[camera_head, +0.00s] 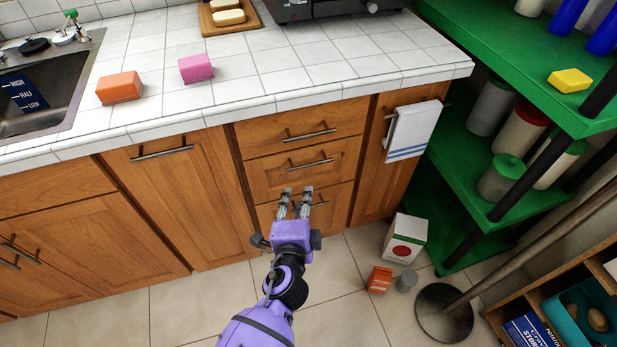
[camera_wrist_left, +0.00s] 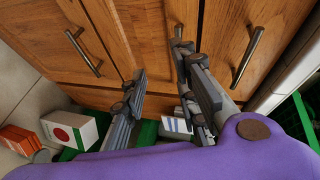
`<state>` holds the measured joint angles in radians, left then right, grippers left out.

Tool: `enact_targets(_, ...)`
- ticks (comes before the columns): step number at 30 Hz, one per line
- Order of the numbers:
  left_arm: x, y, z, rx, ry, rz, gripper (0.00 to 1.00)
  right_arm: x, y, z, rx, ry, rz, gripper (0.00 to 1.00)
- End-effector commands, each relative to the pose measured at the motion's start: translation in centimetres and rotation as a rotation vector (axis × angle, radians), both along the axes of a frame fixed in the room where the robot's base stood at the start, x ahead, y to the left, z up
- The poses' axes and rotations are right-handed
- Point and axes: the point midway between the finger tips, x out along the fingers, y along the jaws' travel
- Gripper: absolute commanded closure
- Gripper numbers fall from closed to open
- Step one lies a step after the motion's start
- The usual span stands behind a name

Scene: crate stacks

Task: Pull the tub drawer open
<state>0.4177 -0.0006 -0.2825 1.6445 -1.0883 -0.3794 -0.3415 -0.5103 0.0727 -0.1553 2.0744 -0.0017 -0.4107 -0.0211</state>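A stack of three wooden drawers stands in the middle of the cabinet in the head view: a top drawer (camera_head: 268,136), a middle drawer (camera_head: 275,179) and a bottom drawer (camera_head: 335,213). All look closed; I cannot tell which one is the tub drawer. Their bar handles are the top handle (camera_head: 310,135), middle handle (camera_head: 310,163) and bottom handle (camera_head: 318,203), partly hidden by my fingers. My left gripper (camera_head: 297,191), purple with grey fingers, is open and empty before the lower drawers. In the left wrist view its fingers (camera_wrist_left: 158,62) are apart, with a bar handle (camera_wrist_left: 248,57) to the right. My right gripper is not in view.
A green shelf unit (camera_head: 450,155) stands at the right. A white carton (camera_head: 405,238), orange box (camera_head: 379,279), grey can (camera_head: 406,281) and round stand base (camera_head: 443,312) are on the floor. A towel (camera_head: 412,131) hangs right of the drawers.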

Motion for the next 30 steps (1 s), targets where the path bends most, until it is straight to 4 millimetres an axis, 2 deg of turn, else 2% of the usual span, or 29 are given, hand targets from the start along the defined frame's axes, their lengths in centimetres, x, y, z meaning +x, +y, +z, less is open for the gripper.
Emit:
enact_targets(3, 2.0, -1.5, 1.1, 0.067, -0.055, -0.028, 0.73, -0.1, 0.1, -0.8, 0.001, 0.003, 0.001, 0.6)
enact_targets(7, 3.5, -2.0, 1.6, 0.092, -0.077, -0.037, 0.73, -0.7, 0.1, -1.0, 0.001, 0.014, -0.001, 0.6)
enact_targets(12, 6.1, -2.3, 1.3, 0.09, -0.078, -0.037, 0.73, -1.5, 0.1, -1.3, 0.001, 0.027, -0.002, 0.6)
enact_targets(18, 8.9, -2.5, 0.6, 0.09, -0.076, -0.038, 0.73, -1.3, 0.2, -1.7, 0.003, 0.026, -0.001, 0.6)
enact_targets(23, 10.0, -2.5, 0.4, 0.089, -0.075, -0.036, 0.73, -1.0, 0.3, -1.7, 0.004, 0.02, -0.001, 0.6)
enact_targets(30, 10.2, -2.5, 0.4, 0.087, -0.074, -0.035, 0.73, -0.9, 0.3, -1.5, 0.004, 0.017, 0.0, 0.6)
